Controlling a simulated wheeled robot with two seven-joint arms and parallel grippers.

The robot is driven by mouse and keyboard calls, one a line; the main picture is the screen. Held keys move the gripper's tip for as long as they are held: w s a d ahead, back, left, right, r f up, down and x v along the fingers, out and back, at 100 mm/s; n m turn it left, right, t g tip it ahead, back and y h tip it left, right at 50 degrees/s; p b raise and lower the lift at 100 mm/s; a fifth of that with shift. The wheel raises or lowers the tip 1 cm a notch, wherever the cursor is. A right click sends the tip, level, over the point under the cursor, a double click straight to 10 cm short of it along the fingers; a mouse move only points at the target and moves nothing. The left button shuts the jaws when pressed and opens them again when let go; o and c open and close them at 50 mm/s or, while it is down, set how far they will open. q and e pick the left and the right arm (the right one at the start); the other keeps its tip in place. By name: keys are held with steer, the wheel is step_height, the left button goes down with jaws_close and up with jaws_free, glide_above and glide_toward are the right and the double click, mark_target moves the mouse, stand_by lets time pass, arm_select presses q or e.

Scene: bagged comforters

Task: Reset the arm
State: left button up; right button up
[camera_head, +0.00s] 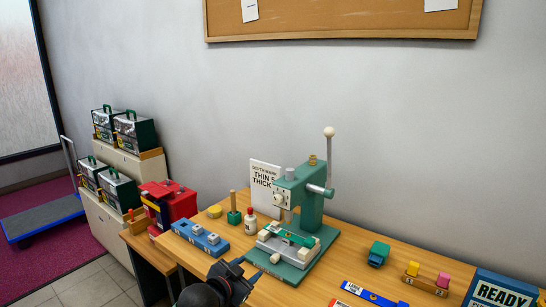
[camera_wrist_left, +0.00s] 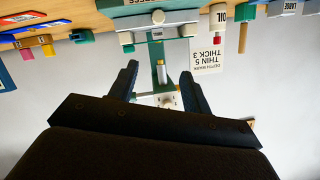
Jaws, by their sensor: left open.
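My left gripper (camera_head: 250,268) is black and sits at the bottom of the head view, in front of the table's near edge side. In the left wrist view its two fingers (camera_wrist_left: 159,70) are spread apart, with nothing held between them. The green press (camera_head: 308,205) stands on the table beyond the gripper, its lever with a white knob raised. The press also shows upside down in the left wrist view (camera_wrist_left: 155,22), apart from the fingers. My right gripper is in neither view.
On the wooden table (camera_head: 222,252) are a blue block tray (camera_head: 200,237), a white bottle (camera_head: 250,222), a depth-mark card (camera_head: 265,185), a green block (camera_head: 379,253) and a READY box (camera_head: 500,291). A red toolbox (camera_head: 168,203) stands left. Bagged packs (camera_head: 135,132) sit on cabinets.

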arm_select(q)
steer(key=s+a+f+n+g+y, duration=0.2)
steer(key=s+a+f, duration=0.1)
steer(key=s+f, duration=0.5)
steer(key=s+a+f+n+g+y, duration=0.2)
steer(key=s+a+f, duration=0.2)
steer(key=s+f, duration=0.4)
steer(key=s+a+f+n+g+y, duration=0.2)
steer(key=s+a+f+g, duration=0.15)
steer(key=s, duration=0.65)
steer(key=s+a+f+n+g+y, duration=0.15)
steer(key=s+a+f, duration=0.25)
steer(key=s, duration=0.6)
steer(key=s+d+f+g, duration=0.1)
steer(key=d+f, duration=0.2)
steer(key=f, duration=0.7)
steer(key=s+d+f+g+h, duration=0.1)
steer(key=d+f, duration=0.2)
steer(key=f, duration=0.6)
steer(key=shift+f+g, duration=0.4)
steer(key=shift+w+r, duration=0.1)
